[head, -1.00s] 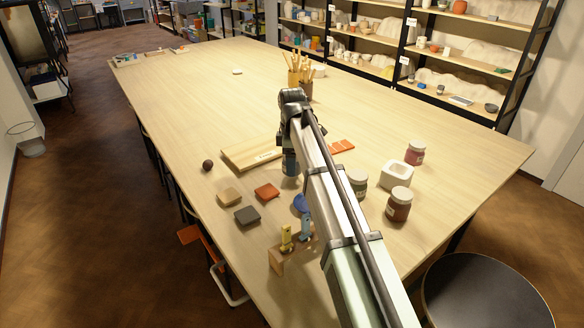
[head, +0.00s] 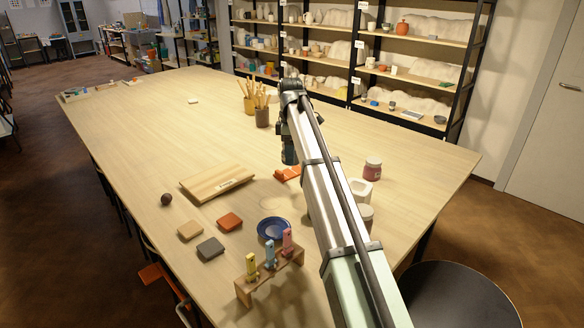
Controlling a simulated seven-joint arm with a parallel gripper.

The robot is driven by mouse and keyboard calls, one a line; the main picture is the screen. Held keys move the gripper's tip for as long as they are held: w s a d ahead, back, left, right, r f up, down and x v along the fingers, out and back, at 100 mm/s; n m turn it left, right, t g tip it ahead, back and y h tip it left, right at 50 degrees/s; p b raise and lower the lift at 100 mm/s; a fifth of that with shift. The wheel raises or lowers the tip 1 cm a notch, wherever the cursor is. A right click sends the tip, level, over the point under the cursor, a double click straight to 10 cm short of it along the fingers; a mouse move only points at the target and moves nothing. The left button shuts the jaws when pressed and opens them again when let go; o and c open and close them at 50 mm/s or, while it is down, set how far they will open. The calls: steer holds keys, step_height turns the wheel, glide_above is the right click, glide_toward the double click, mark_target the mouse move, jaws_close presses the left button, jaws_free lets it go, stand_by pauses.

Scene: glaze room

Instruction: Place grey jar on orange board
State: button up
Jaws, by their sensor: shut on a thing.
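My gripper (head: 289,140) is at the end of my outstretched arm, mostly hidden by its own wrist. It is shut on a dark blue-grey thing, seemingly the grey jar (head: 290,156), which shows below the fingers, roughly upright. The orange board (head: 284,175) lies flat just below and in front of the jar in the picture. My arm covers its right part. A gap seems to show between jar and board, but the exact height is hard to judge.
A wooden board (head: 215,182) lies left of the orange board. A red jar (head: 373,169) and white dish (head: 360,189) stand right.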

steer(key=r, duration=0.1)
glide_above(294, 171)
steer(key=shift+f+n, duration=0.6)
steer(key=shift+f, duration=1.8)
steer(key=shift+f+n, duration=0.6)
steer(key=shift+f, duration=1.8)
steer(key=o, duration=1.2)
steer(key=shift+f, duration=0.15)
step_height(294, 171, up, 12)
steer(key=shift+r, duration=0.2)
